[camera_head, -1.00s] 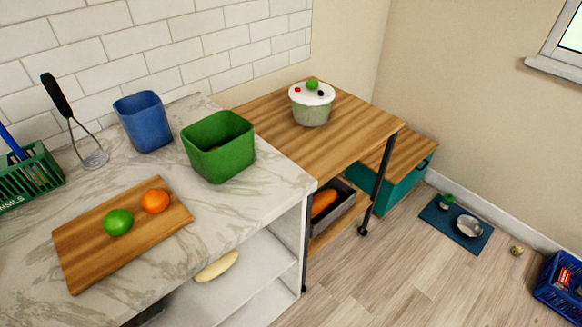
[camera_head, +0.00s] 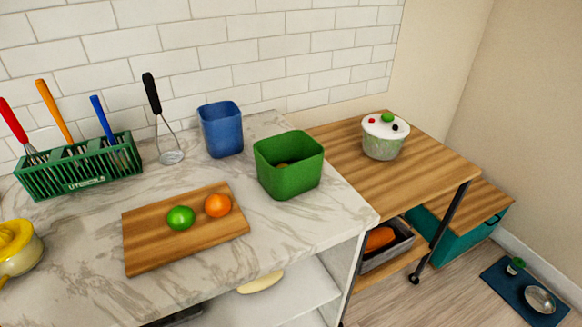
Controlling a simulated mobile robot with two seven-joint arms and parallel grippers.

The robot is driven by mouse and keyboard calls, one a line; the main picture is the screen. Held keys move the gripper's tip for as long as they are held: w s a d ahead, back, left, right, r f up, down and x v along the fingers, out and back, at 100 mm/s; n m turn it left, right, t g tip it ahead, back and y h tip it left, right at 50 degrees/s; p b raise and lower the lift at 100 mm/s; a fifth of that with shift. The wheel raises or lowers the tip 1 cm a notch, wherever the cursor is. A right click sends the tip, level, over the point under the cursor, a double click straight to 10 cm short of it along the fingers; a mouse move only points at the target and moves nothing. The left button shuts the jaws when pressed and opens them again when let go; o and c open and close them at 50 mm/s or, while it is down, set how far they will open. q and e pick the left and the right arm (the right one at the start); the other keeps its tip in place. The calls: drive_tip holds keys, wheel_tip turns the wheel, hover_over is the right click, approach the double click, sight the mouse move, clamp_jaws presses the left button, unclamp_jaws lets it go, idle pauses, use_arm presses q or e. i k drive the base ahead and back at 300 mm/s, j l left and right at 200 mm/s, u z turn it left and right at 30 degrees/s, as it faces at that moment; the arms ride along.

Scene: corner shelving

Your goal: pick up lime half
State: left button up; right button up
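A green lime half (camera_head: 181,218) lies on the wooden cutting board (camera_head: 150,255) on the marble counter. An orange half (camera_head: 217,205) lies just to its right on the same board. I cannot tell from here which way the cut faces point. Neither of my grippers is in view.
A green bin (camera_head: 289,170) with something orange-brown inside and a blue bin (camera_head: 221,130) stand behind the board. A green utensil rack (camera_head: 80,170) and a whisk-like masher (camera_head: 165,135) stand at the back left. A yellow-lidded pot (camera_head: 17,248) is at the left edge. A white-lidded pot (camera_head: 384,140) stands on the wooden cart.

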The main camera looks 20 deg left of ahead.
sight(181, 217)
drive_tip(key=u, duration=1.65)
drive_tip(key=l, duration=0.35)
drive_tip(key=k+l, duration=0.1)
drive_tip(key=l, duration=0.2)
